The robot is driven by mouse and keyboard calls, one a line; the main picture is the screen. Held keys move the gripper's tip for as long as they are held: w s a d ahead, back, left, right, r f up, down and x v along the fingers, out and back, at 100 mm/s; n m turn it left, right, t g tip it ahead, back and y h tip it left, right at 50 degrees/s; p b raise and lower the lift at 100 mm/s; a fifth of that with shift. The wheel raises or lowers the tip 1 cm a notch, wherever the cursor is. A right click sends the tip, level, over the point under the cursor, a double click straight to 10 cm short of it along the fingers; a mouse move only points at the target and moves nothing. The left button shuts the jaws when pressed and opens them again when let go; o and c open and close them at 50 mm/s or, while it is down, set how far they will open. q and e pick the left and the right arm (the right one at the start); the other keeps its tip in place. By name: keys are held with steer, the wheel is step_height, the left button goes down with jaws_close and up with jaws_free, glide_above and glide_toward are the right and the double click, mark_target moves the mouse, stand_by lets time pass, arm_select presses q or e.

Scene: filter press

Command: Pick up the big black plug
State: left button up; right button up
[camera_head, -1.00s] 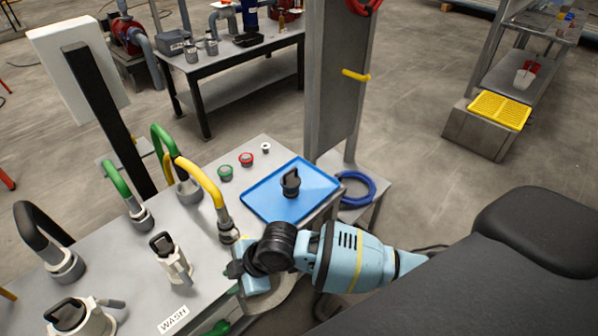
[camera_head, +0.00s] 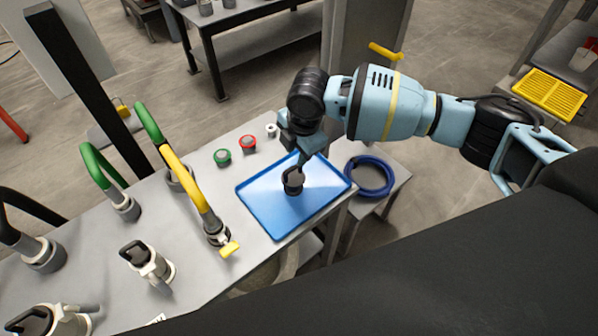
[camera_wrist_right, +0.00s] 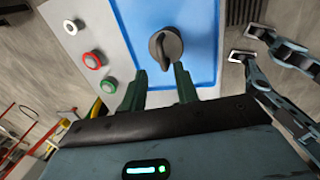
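The black plug (camera_head: 293,182) stands upright on the blue tray (camera_head: 262,208). From above, the wrist view shows its round body and raised grip bar (camera_wrist_right: 165,47). My right gripper (camera_head: 302,156) is just above the plug and partly covers it in the head view. In the wrist view its two green fingers (camera_wrist_right: 161,84) are apart with nothing between them, and the plug lies just beyond their tips. Whether they touch it cannot be told.
Green (camera_head: 222,156), red (camera_head: 248,142) and white (camera_head: 271,130) round parts stand behind the tray. A yellow-handled hose fitting (camera_head: 195,190) rises left of it. A blue hose ring (camera_head: 370,176) lies on a lower stand to the right. More black-handled fittings stand at left.

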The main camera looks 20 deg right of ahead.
mark_target(295, 166)
steer(key=shift+w+a+f+b, duration=0.1)
steer(key=shift+w+f, duration=0.1)
steer(key=shift+f, duration=1.05)
steer(key=shift+w+f+b, duration=0.1)
steer(key=shift+w+f, duration=0.15)
steer(key=shift+f, duration=1.05)
steer(key=shift+w+a+f+b, duration=0.1)
steer(key=shift+w+f, duration=0.1)
steer(key=shift+f, duration=1.05)
steer(key=shift+d, duration=0.1)
jaws_close()
